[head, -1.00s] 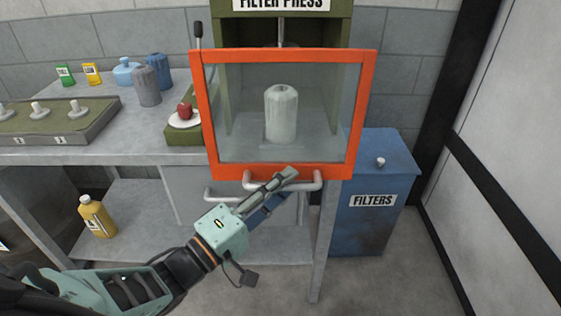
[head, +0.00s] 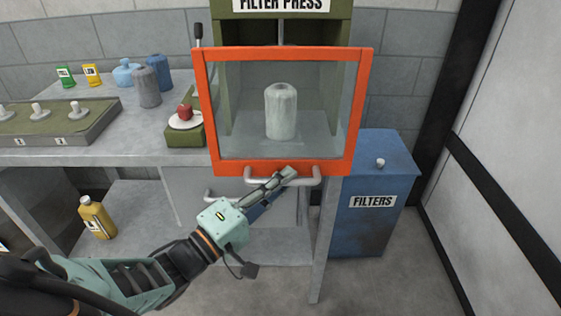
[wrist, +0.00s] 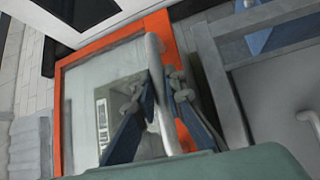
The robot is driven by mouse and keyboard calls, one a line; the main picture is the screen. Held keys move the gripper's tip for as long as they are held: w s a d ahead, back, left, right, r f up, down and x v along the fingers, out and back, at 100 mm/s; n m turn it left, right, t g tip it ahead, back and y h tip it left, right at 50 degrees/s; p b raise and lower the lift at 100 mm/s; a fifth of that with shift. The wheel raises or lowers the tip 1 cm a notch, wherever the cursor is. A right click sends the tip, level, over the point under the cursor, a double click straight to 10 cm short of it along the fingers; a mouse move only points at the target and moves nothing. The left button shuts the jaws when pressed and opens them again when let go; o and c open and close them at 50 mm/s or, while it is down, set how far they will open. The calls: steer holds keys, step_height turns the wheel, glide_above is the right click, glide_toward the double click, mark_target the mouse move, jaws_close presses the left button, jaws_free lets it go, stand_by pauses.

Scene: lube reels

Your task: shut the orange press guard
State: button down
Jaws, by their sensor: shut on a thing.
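The orange press guard (head: 208,120) is an orange frame around a clear pane, in front of the green filter press (head: 282,32). A pale ribbed filter (head: 281,112) shows through the pane. A grey bar handle (head: 313,182) runs along the guard's bottom edge. My gripper (head: 288,176) is at that handle, coming from the lower left. In the wrist view my gripper's fingers (wrist: 164,90) are on either side of the handle (wrist: 155,60), shut on it, with the guard's orange frame (wrist: 63,110) behind.
A blue FILTERS bin (head: 372,225) stands right of the press. The bench (head: 130,140) at left holds canisters, a tray and a red knob (head: 185,112). Another grey handle (head: 212,194) sits on the drawer front below the guard. A yellow bottle (head: 96,217) stands on the lower shelf.

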steer(key=w, duration=1.6)
steer(key=shift+w+d+b, duration=0.3)
steer(key=shift+w+b, duration=0.05)
steer(key=shift+w, duration=0.45)
steer(key=shift+r, duration=0.1)
steer(key=shift+a, duration=0.1)
steer(key=c, duration=2)
jaws_free()
steer(key=shift+w, duration=0.2)
steer(key=shift+o, duration=0.2)
steer(key=shift+s, duration=0.1)
steer(key=v, duration=1.2)
